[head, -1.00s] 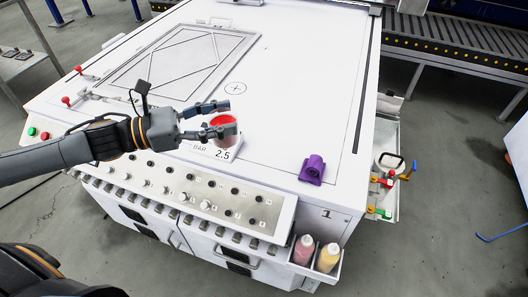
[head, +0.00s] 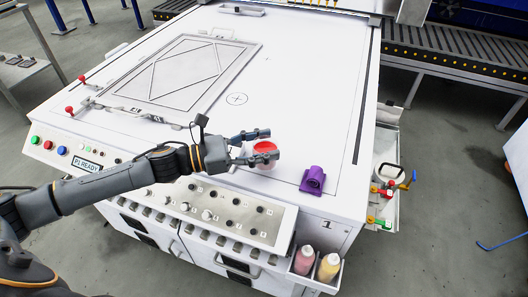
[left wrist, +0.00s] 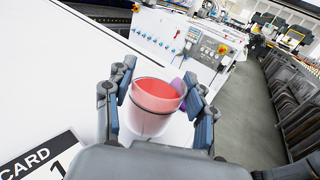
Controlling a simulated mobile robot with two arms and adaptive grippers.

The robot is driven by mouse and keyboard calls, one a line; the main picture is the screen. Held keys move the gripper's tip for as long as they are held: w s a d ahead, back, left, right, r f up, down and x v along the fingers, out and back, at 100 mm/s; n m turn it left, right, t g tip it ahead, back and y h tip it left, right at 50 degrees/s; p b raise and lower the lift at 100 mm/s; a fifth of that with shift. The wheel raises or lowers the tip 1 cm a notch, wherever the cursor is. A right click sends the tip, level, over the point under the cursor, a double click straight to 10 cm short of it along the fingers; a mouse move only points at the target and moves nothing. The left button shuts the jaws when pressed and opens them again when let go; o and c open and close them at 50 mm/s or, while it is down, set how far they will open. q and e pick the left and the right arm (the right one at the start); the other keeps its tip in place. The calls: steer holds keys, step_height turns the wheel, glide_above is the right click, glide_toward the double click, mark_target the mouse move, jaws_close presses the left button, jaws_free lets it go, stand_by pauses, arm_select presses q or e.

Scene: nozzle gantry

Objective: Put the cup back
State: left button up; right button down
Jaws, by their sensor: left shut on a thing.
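The cup (head: 265,149) is a clear tumbler with red inside, near the front of the white machine top. My left gripper (head: 262,145) is shut on the cup, with one finger on each side. In the left wrist view the cup (left wrist: 152,108) stands roughly upright between the fingers (left wrist: 158,85). I cannot tell whether its base touches the machine top. A white card with black print (left wrist: 35,160) lies at the lower left of that view. My right gripper is not in view.
A purple object (head: 313,180) stands right of the cup. Pink (head: 303,260) and yellow (head: 328,267) bottles sit in a front holder. A framed screen (head: 188,72) lies at the back left. Knobs and buttons (head: 210,205) line the front edge. The middle top is clear.

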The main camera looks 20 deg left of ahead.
arm_select(q)
step_height(320, 180, down, 2)
steer(key=shift+d+f, duration=0.1)
steer(key=shift+f, duration=0.5)
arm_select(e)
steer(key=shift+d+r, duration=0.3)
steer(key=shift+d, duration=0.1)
arm_select(q)
steer(key=shift+f, duration=0.2)
steer(key=o, duration=1.4)
steer(key=shift+r, duration=0.1)
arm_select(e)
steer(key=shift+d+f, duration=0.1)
